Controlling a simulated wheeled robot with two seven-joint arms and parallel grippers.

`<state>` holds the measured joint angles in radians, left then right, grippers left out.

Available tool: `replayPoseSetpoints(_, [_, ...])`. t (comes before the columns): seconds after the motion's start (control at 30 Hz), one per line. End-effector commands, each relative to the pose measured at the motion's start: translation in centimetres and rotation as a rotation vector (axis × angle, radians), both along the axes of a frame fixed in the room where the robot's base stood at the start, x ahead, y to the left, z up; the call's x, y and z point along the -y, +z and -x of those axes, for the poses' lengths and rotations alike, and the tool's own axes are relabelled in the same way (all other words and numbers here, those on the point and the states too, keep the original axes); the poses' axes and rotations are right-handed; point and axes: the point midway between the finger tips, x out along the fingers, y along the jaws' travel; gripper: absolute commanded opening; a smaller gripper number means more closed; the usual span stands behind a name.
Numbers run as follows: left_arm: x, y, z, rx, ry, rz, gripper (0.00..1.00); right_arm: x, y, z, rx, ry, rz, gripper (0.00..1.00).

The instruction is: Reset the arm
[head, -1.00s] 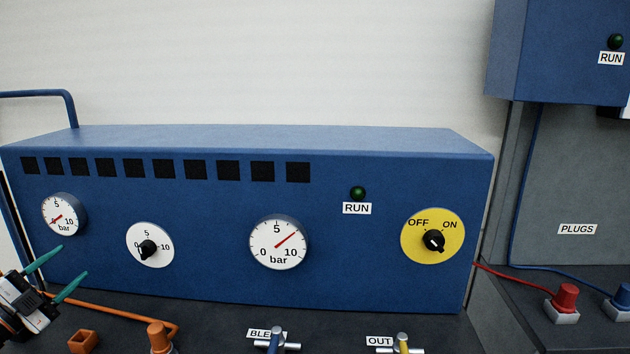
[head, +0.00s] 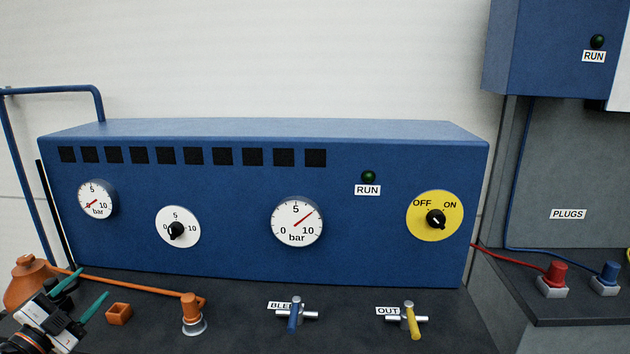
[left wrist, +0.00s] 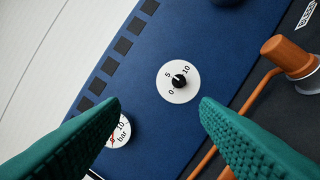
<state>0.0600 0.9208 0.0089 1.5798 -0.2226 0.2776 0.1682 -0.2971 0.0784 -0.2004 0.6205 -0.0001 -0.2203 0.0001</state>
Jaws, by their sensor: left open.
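My left gripper (head: 80,295) is at the lower left of the head view, its two green fingers apart and nothing between them. It is in front of the blue panel box (head: 260,255), left of the small white dial with a black knob (head: 176,230). In the left wrist view the green fingers (left wrist: 160,120) are spread, and the knob dial (left wrist: 179,82) shows beyond them on the panel face, apart from them. A gauge (left wrist: 118,131) is partly hidden by the left finger. My right gripper is not in view.
An orange lever fitting (head: 193,315), an orange square socket (head: 118,311), a blue-handled valve (head: 296,315) and a yellow-handled valve (head: 412,318) stand on the dark bench. A yellow switch dial (head: 435,216) is on the panel. Red (head: 555,275) and blue (head: 606,275) plugs sit at right.

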Motion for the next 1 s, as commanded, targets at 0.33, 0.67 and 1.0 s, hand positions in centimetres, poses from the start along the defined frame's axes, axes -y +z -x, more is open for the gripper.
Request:
replayPoseSetpoints(0.33, [5.9,-10.1,3.0,-0.262,0.196,0.215,0.56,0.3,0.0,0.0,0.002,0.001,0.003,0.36])
replayPoseSetpoints(0.67, [16.3,-22.1,16.6,-0.86,0.499,0.491,0.56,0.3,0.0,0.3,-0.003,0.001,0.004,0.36])
replayPoseSetpoints(1.0, [22.0,-24.0,27.2,-1.247,0.617,0.584,0.56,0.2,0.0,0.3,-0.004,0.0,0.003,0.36])
